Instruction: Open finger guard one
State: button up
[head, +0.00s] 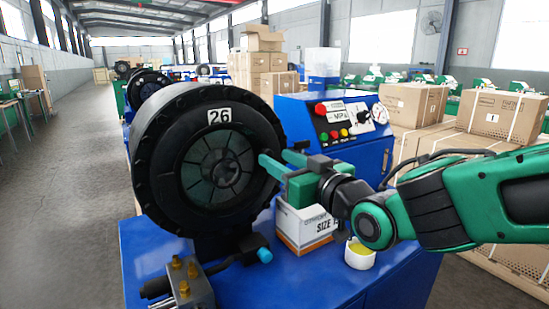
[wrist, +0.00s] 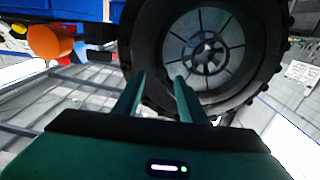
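The black round crimper head (head: 165,160), labelled 26, stands on the blue machine at the left of the head view. A round, greenish, see-through disc, which looks like the finger guard (head: 222,185), lies over the dies in its middle. It also shows in the wrist view (wrist: 228,38), ahead and to the right of the fingers. No number on the guard can be read. My green gripper (head: 273,157) is at the right rim of the crimper head, fingers pointing at it. In the wrist view, the two fingers are apart with nothing between them. I cannot tell whether they touch the rim.
A blue control box (head: 345,130) with buttons and a gauge stands behind my gripper. Below it are a white carton (head: 305,228) and a small white cup with yellow contents (head: 359,256). A metal block with brass fittings (head: 183,285) sits at the front. The aisle at left is clear.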

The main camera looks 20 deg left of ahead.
aim_at(269, 154)
jog(key=shift+x, duration=1.8)
jog(key=shift+c, duration=0.7)
jog(key=shift+d, duration=0.1)
grip_shut()
